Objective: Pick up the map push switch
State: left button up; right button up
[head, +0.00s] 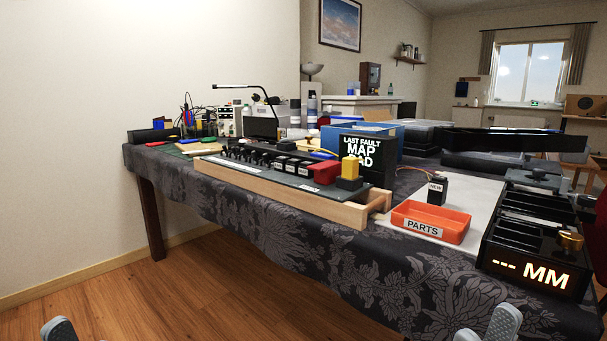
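A long panel in a wooden frame (330,205) lies on the table, with a row of small black switches (280,163) on it. A red block (325,172) and a yellow-topped black block (349,170) sit at its near right end. A small black block (437,190) with a white label, apparently "NEW", stands upright on the pale mat. I cannot tell which piece is the map push switch. My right gripper (486,331) shows two separated fingertips at the bottom edge, open and empty. My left gripper (58,330) shows mainly one fingertip at bottom left. Both are apart from the table objects.
A black sign (372,158) reading "LAST FAULT MAP", partly covered, stands behind the panel. An orange bin (432,222) marked "PARTS" is on the pale mat (474,195). A black device (535,245) showing "--- MM" is at right. Electronics and a lamp crowd the far left end.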

aim_at(305, 173)
jog(key=u, duration=2.05)
jog(key=k, duration=1.3)
jog(key=z, duration=2.3)
jog(key=i, duration=0.5)
jog(key=z, duration=0.1)
